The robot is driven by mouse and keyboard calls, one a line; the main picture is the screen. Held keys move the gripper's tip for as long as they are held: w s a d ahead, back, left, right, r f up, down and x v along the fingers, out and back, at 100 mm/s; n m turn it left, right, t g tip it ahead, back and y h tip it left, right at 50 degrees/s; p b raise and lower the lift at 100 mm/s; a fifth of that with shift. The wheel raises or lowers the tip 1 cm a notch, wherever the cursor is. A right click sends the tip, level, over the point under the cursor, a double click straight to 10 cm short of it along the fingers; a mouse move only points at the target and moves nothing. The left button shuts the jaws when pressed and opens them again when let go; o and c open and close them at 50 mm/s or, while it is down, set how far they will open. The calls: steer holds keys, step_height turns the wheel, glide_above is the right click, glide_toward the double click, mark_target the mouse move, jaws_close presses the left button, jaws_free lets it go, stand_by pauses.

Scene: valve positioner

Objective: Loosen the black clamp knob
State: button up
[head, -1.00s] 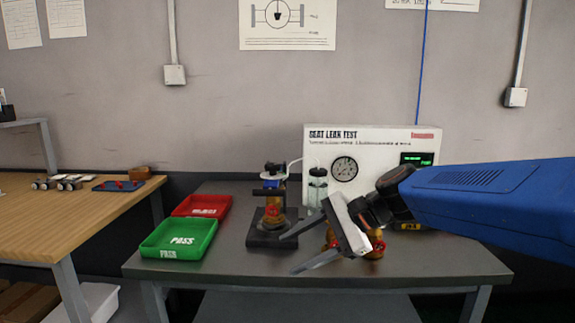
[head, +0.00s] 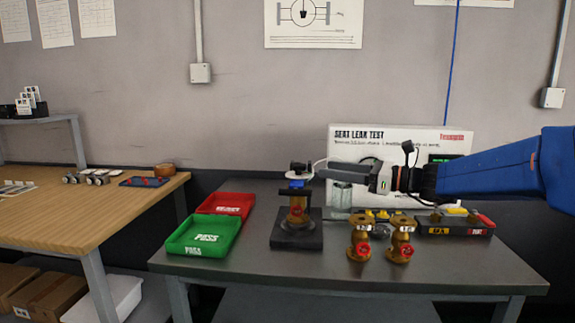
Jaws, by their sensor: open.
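A brass valve (head: 298,208) with a red handwheel stands on a black square base (head: 297,238), under a clamp fixture on the grey table. A blue part (head: 297,184) sits above the valve. The black knob (head: 298,168) appears small at the top of this stack. My gripper (head: 324,172) reaches in from the right, level with the top of the stack, its fingers pointing left. It is open and empty, seen nearly edge-on.
A green PASS tray (head: 203,237) and a red tray (head: 225,204) lie left of the fixture. Two loose brass valves (head: 360,240) stand to its right. The white seat leak test panel (head: 345,150) stands behind my gripper. A wooden bench (head: 100,205) is at far left.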

mark_target(298, 169)
steer(key=x, duration=1.4)
steer(key=shift+a, duration=0.3)
steer(key=shift+w, duration=0.1)
steer(key=shift+c, duration=0.7)
steer(key=c, duration=0.9)
